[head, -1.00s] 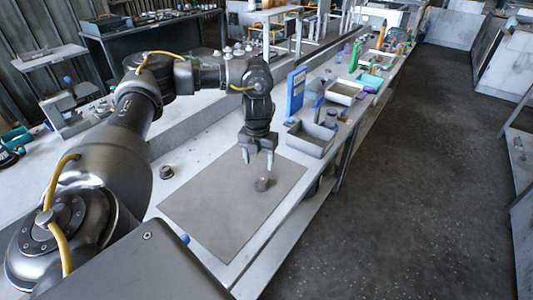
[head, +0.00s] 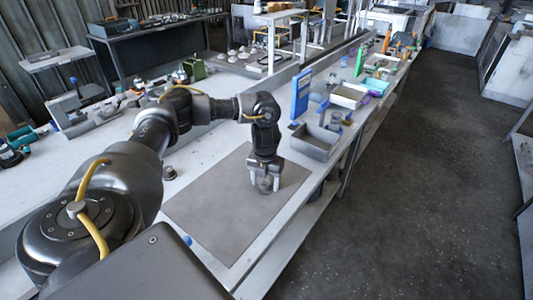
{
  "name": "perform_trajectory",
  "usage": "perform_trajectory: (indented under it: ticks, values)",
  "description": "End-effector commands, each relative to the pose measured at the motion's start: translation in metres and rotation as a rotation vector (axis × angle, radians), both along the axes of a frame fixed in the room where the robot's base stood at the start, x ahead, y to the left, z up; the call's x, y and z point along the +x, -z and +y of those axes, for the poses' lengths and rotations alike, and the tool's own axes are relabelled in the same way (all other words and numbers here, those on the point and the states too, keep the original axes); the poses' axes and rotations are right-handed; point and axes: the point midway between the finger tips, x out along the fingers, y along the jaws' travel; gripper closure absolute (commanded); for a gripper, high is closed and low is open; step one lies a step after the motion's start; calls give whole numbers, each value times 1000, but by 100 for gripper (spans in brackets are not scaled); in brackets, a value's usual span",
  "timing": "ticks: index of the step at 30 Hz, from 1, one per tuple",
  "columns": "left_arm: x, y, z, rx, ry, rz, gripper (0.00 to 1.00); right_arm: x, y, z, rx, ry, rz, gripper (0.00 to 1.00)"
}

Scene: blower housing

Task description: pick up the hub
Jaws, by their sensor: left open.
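The hub (head: 265,185) is a small dark grey round piece on the grey mat (head: 215,215), near the mat's right side. My left gripper (head: 264,184) points down over it, with its light fingers apart on either side of the hub. The fingers partly cover the hub, and I cannot tell whether they touch it. My right gripper is not in view.
A small dark round part (head: 169,173) stands on the bench left of the mat. A grey open bin (head: 315,142) and a blue upright panel (head: 300,95) stand beyond the mat. The bench's right edge is close to the mat.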

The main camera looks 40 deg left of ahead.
Motion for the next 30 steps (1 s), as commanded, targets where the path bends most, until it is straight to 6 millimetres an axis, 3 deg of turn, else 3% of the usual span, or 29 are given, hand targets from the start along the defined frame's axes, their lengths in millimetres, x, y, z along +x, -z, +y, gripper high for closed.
perform_trajectory:
  ticks: [5,17,25,30]
  values:
    - [0,0,0,-1,0,-1,39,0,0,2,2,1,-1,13]
    - [0,0,0,-1,0,-1,91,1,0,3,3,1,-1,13]
    - [1,-2,0,0,0,-2,91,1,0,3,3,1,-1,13]
    - [2,-15,-1,-2,1,-4,91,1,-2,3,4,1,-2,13]
